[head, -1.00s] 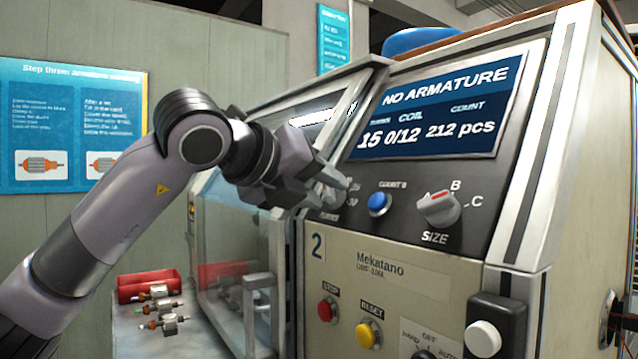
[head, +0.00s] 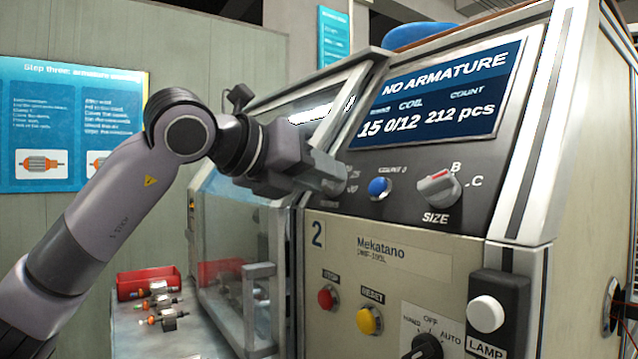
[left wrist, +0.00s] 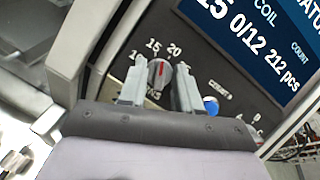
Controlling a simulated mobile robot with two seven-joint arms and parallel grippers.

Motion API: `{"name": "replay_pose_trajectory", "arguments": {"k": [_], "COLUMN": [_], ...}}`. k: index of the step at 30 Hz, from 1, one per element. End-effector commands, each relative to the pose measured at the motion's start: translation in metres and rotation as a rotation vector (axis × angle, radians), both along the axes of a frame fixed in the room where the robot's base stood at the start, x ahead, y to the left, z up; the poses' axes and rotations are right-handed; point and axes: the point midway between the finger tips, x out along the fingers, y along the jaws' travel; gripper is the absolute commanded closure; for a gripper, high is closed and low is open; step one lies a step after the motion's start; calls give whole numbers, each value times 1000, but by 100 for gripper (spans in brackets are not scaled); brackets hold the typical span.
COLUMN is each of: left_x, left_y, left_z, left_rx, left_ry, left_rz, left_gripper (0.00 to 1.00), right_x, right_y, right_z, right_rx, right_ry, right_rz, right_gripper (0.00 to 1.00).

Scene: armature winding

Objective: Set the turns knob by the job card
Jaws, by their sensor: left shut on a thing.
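My left gripper (head: 328,178) is at the turns knob on the winding machine's dark panel and hides most of that knob in the head view. The left wrist view shows the grey turns knob (left wrist: 158,73) with a red pointer between the fingers of my left gripper (left wrist: 160,80), which is shut on it. The display (head: 440,98) reads NO ARMATURE, 15, 0/12 and 212 pcs. I see no job card that I can read. My right gripper is out of view.
A blue button (head: 379,187) sits just right of the turns knob, then the size knob (head: 438,188). Below are a red stop button (head: 327,297) and a yellow reset button (head: 369,320). A clear guard (head: 235,240) stands left of the panel.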

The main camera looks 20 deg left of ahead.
Motion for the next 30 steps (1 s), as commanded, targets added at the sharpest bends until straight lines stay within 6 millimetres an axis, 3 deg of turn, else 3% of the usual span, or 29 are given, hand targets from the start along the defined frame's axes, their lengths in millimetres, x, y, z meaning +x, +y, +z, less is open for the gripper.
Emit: {"name": "replay_pose_trajectory", "arguments": {"k": [15,30], "left_x": [1,1], "left_y": [2,2], "left_z": [0,0], "left_rx": [236,294], "left_ry": [-183,-231], "left_rz": [-211,-262], "left_gripper": [98,98], "right_x": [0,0], "right_y": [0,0], "right_z": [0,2], "right_rx": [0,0], "right_ry": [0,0], "right_rz": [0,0], "right_gripper": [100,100]}}
